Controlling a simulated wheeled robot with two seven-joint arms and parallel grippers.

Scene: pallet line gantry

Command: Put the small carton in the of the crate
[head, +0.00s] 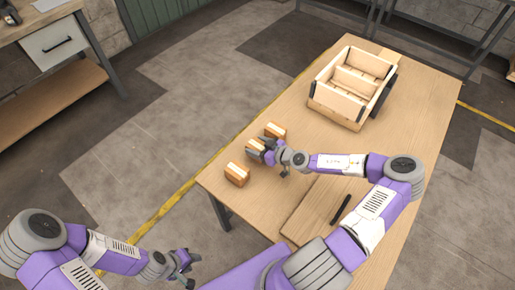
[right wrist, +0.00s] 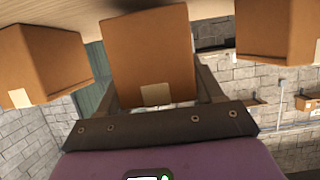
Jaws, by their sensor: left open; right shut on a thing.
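Three brown cartons stand in a row near the table's left edge: a far one (head: 275,130), a middle one (head: 254,147) and a near one (head: 237,174). They look much alike in size. My right gripper (head: 263,150) is shut on the middle carton, which fills the centre of the right wrist view (right wrist: 148,50) between the fingers. The other two show on either side there. I cannot tell whether the held carton touches the table. The wooden crate (head: 338,104) with inner dividers stands farther back on the table. My left gripper (head: 187,268) is open and empty, off the table at lower left.
The wooden table (head: 290,100) has clear surface between the cartons and the crate. A black bar-shaped object (head: 340,209) lies on the table near my right arm. A workbench with a drawer (head: 55,45) stands at upper left.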

